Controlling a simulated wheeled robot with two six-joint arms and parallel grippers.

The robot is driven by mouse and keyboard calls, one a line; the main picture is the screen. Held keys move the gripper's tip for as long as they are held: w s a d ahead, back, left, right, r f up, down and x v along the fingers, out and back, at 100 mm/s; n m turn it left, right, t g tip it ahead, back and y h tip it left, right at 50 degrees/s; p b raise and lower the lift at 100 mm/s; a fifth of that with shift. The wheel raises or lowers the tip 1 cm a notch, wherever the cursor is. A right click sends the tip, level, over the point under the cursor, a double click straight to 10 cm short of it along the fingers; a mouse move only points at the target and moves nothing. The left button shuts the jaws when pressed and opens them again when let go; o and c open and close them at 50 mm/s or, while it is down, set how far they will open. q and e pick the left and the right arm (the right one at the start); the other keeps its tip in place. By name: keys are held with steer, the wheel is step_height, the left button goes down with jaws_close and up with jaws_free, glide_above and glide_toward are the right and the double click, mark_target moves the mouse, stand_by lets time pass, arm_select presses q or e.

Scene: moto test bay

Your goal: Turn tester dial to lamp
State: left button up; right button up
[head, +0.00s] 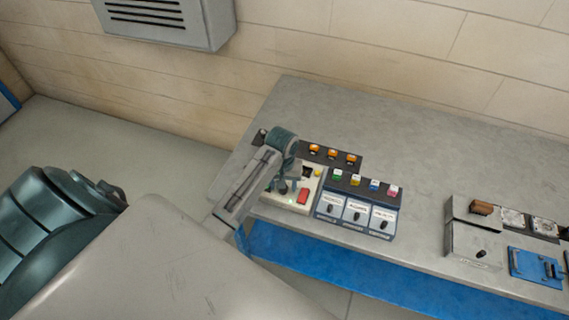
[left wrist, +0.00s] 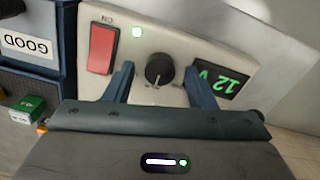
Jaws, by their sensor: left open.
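The tester (head: 293,206) is a cream box near the left end of the bench, partly hidden by my left arm in the head view. In the left wrist view its black round dial (left wrist: 159,69) sits between a red switch (left wrist: 102,48) marked ON and a dark display (left wrist: 220,84) with green "12 V" characters, upside down. My left gripper (left wrist: 160,75) is open, with one blue-grey finger on each side of the dial and gaps between. I cannot read any dial position labels. My right gripper is not in view.
Next to the tester is a dark unit (head: 358,188) with coloured buttons and labelled bins, one reading GOOD. Orange knobs (head: 333,154) stand behind. Grey fixtures and a blue part (head: 535,266) sit at the right. The rear of the grey bench (head: 420,140) is clear.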

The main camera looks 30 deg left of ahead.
arm_select(q)
steer(key=shift+s+d+r, duration=0.1)
steer(key=c, duration=0.7)
steer(key=shift+c, duration=1.3)
steer(key=m, duration=0.5)
steer(key=shift+m, duration=0.4)
steer(key=m, duration=0.3)
steer(key=shift+m, duration=0.4)
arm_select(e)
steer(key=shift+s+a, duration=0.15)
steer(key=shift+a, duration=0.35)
